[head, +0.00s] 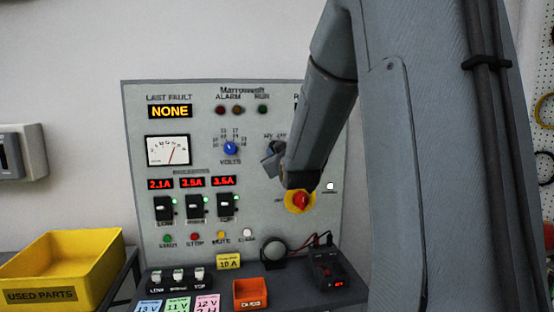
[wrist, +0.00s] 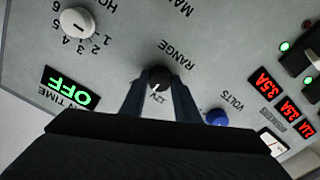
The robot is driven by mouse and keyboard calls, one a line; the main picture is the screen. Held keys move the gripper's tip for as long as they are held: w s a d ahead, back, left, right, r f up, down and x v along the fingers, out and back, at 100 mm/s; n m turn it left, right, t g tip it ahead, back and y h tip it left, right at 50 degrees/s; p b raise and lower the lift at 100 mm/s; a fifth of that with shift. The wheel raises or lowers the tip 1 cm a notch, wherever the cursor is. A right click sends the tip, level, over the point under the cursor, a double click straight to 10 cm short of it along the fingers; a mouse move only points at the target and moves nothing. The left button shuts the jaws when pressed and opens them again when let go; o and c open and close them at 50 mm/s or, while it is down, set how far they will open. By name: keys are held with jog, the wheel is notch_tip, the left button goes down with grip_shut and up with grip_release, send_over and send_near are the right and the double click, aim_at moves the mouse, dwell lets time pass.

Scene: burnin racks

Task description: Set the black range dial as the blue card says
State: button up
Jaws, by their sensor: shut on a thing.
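The black range dial (wrist: 159,76) is on the grey panel under the word RANGE in the wrist view. My gripper (wrist: 160,84) is shut on it, one finger on each side. The dial's white pointer line slants toward the lower left of the picture, near a printed 12V label; other range labels are hidden by my gripper. In the head view my gripper (head: 273,160) is at the panel and hides the dial. The blue card (head: 148,306) lies at the front edge of the desk, cut off below; its text looks like 12 V, but is small.
A blue volts knob (head: 230,148) is left of my gripper, and a red stop button (head: 301,201) on yellow is just below my arm. A white knob (wrist: 77,22) and a green OFF display (wrist: 70,88) share the panel. A yellow bin (head: 62,262) stands left.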

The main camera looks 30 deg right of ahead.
jog(key=n+b, duration=0.5)
jog(key=n, duration=0.1)
jog(key=shift+b, duration=0.35)
jog(key=shift+n, duration=0.3)
jog(key=o, duration=1)
jog(key=shift+o, duration=0.2)
jog(key=shift+s, duration=0.1)
jog(key=b+v, duration=0.2)
jog(key=v, duration=0.5)
jog(key=shift+s, duration=0.35)
jog(key=shift+a, duration=0.1)
